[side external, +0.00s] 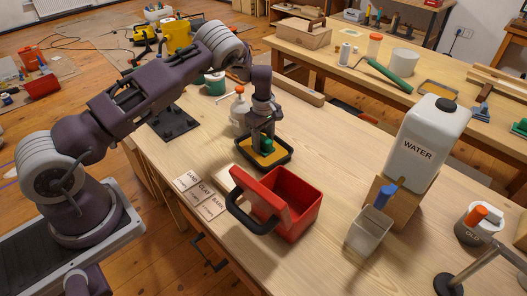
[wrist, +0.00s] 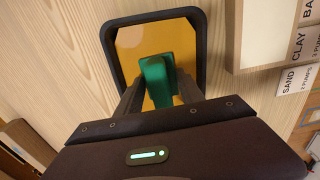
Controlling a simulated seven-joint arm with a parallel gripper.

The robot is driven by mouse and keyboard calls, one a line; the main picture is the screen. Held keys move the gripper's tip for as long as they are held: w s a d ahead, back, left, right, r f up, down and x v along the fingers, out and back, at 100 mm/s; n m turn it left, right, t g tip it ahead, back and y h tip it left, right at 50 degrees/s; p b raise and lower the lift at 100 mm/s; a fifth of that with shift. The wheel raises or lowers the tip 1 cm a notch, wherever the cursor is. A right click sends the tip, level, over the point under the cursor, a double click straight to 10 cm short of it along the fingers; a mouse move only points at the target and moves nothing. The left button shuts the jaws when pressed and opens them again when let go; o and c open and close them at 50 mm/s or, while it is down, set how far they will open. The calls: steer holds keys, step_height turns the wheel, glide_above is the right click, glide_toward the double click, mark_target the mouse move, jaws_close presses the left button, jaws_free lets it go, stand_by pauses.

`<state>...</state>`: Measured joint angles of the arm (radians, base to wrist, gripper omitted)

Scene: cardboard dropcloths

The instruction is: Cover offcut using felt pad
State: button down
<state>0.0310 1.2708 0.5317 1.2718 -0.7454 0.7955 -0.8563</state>
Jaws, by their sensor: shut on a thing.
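The felt pad, with a green grip, is in my gripper (side external: 263,138). The green grip (wrist: 157,78) shows between the two fingers in the wrist view and low under the gripper in the side view (side external: 267,146). It stands in or just above a black-rimmed tray (side external: 285,163) with an amber-yellow inside; the tray fills the top middle of the wrist view (wrist: 108,42). The pad's underside is hidden, so contact cannot be told. A pale flat board (wrist: 262,35), likely the offcut, lies beside the tray; the red toolbox lid partly hides it in the side view (side external: 227,180).
An open red toolbox (side external: 297,212) stands close in front of the tray. Label cards (side external: 202,194) lie beside the board. A white bottle (side external: 239,112) stands behind the tray. A water jug (side external: 428,145) on a wooden block stands right. Bare bench lies between tray and jug.

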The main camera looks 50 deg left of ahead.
steer(key=shift+r, duration=0.1)
steer(key=shift+r, duration=2.15)
stand_by(2.2)
step_height(320, 180, up, 5)
steer(key=shift+r, duration=0.1)
stand_by(0.4)
